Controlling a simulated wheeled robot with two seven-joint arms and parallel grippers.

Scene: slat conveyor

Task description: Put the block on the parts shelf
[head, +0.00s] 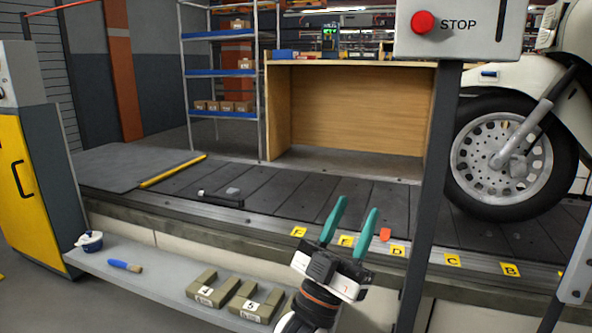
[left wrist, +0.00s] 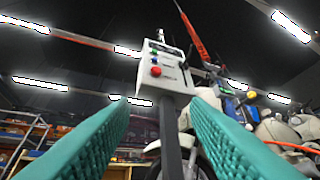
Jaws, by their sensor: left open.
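My left gripper (head: 356,208) is open and empty, with teal fingers pointing up above the conveyor's near edge. Its fingers also show in the left wrist view (left wrist: 158,105), with nothing held between them. My right gripper is not in view.
A blue-shelved rack (head: 220,73) with cartons stands behind the slat conveyor (head: 285,195). A small grey item (head: 232,191) lies on the slats. A stop-box post (head: 430,190) and motorcycle wheel (head: 512,158) stand at right.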

